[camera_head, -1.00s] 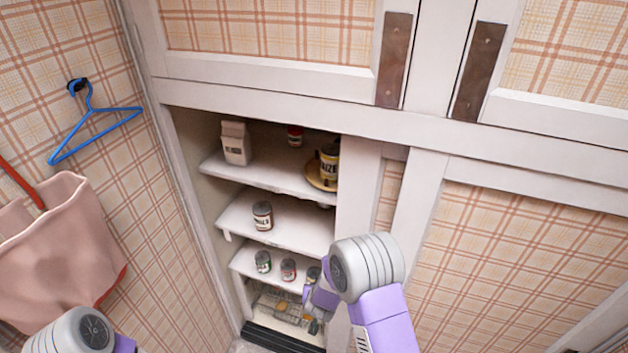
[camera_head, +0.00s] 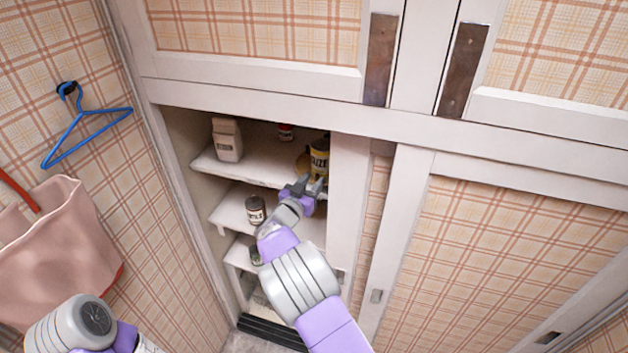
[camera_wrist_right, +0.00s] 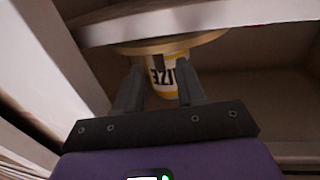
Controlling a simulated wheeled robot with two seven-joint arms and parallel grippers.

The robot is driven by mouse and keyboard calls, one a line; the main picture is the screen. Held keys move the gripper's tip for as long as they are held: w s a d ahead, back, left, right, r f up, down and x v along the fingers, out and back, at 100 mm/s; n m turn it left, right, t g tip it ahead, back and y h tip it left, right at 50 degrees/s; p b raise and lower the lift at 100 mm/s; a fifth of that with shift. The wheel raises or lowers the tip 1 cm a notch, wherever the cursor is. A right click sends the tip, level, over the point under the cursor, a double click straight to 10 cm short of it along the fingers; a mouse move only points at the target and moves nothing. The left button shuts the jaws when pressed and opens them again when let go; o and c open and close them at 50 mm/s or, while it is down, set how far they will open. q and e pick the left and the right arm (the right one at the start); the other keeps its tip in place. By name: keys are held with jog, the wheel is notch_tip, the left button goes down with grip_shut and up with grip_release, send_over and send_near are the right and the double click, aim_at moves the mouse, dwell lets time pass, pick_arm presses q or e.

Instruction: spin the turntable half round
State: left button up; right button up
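The turntable (camera_head: 302,163) is a round yellow-brown disc on the upper shelf, at its right end beside the white door frame. A yellow and white can (camera_head: 319,158) with dark lettering stands on it. In the right wrist view the can (camera_wrist_right: 167,84) and the disc's rim (camera_wrist_right: 205,41) appear upside down. My right gripper (camera_head: 303,183) is in front of the turntable, close to its near edge. Its fingers are apart, with the can showing beyond the gap; I cannot tell whether they touch anything. My left arm shows at lower left, but its gripper is out of view.
A pale carton (camera_head: 227,140) and a red-lidded jar (camera_head: 286,132) share the upper shelf (camera_head: 262,172). A labelled jar (camera_head: 255,210) stands on the shelf below. White cabinet posts border the opening. A blue hanger (camera_head: 85,125) and a pink bag (camera_head: 65,240) hang at left.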

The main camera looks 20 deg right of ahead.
jog(key=shift+w+d, duration=0.4)
jog(key=shift+w, duration=0.05)
grip_shut()
